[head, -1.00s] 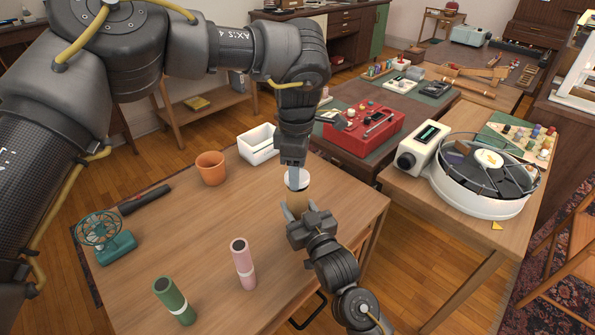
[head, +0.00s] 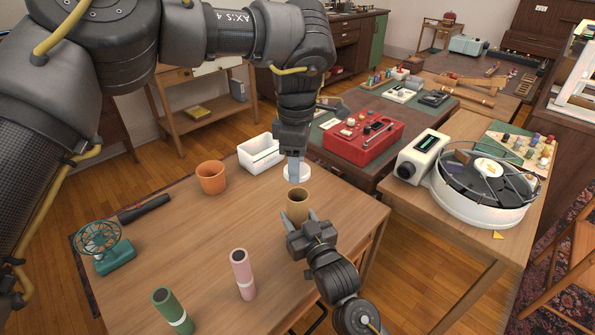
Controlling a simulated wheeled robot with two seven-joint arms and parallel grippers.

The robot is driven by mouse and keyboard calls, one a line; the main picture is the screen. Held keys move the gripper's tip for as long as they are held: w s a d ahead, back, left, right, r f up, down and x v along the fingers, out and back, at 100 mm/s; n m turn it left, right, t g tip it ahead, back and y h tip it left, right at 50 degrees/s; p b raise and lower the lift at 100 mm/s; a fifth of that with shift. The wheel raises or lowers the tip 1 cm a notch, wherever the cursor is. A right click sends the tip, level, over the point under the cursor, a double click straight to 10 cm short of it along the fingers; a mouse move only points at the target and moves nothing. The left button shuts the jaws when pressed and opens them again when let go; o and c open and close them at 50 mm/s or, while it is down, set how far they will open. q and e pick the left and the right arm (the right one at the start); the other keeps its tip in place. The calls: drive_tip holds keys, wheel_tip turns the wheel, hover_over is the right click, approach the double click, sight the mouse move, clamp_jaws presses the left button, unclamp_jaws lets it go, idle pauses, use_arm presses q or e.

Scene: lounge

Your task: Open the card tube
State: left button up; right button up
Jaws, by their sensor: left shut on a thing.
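The brown card tube (head: 298,205) stands upright near the table's right side, and its open dark mouth shows at the top. Its white cap (head: 302,173) is apart from it, a little above and behind the mouth in the picture. My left gripper (head: 294,177) points down and is shut on the cap. My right gripper (head: 300,217) comes from the front right with one finger on each side of the tube and is shut on it. The tube's lower part is hidden behind the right gripper.
On the wooden table (head: 210,235) stand a pink tube (head: 243,272), a green tube (head: 172,309), a teal fan (head: 105,247), an orange pot (head: 211,178) and a white bin (head: 260,155). A dark bar (head: 145,209) lies at the left. The table's middle is clear.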

drive_tip(key=o, duration=1.5)
drive_tip(key=shift+c, duration=0.2)
drive_tip(key=v, duration=1.2)
